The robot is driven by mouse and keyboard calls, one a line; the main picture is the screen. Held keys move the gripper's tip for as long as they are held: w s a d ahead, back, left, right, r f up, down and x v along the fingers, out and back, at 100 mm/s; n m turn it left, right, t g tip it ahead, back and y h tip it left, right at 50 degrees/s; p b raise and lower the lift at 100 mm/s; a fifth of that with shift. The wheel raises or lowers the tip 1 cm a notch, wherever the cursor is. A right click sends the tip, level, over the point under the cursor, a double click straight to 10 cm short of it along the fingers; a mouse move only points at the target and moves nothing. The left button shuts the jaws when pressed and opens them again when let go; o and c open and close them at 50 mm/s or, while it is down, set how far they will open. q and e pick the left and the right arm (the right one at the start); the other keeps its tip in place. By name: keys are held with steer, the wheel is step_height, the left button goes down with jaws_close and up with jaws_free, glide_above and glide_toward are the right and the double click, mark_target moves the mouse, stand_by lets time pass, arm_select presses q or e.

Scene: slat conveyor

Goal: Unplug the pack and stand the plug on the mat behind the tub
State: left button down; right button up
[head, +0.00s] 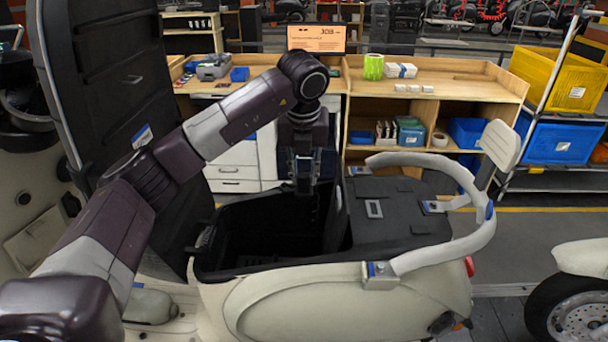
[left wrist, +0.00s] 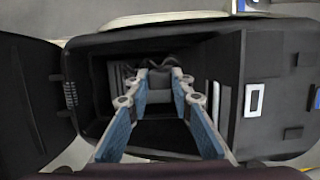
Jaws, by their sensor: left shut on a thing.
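The scooter's black tub (head: 268,267) is open below my left gripper (head: 304,187), which points down into its mouth. In the left wrist view my left gripper's fingers (left wrist: 161,77) are shut on a small black thing (left wrist: 158,66), probably the plug; its shape is hard to make out against the dark tub. The pack is too dark to tell apart inside the tub. The black mat (head: 405,212) lies behind the tub, at its right in the head view, and also shows in the left wrist view (left wrist: 282,100). My right gripper is out of view.
A pale grab rail (head: 470,235) curves around the mat. The raised black seat (head: 105,75) stands at the left. A workbench (head: 450,85) with boxes is at the back, and a cart with yellow and blue crates (head: 563,75) is at the right.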

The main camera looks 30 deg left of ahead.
mark_target(304, 176)
arm_select(q)
steer(key=shift+r+p, duration=1.55)
steer(key=shift+r, duration=1)
step_height(304, 176, up, 3)
steer(key=shift+r+p, duration=0.15)
steer(key=shift+p, duration=0.95)
step_height(304, 176, up, 6)
steer(key=shift+f+p, duration=0.2)
steer(key=shift+p, duration=0.1)
steer(key=w+d, duration=0.9)
steer(key=d, duration=0.5)
steer(key=shift+w, duration=0.35)
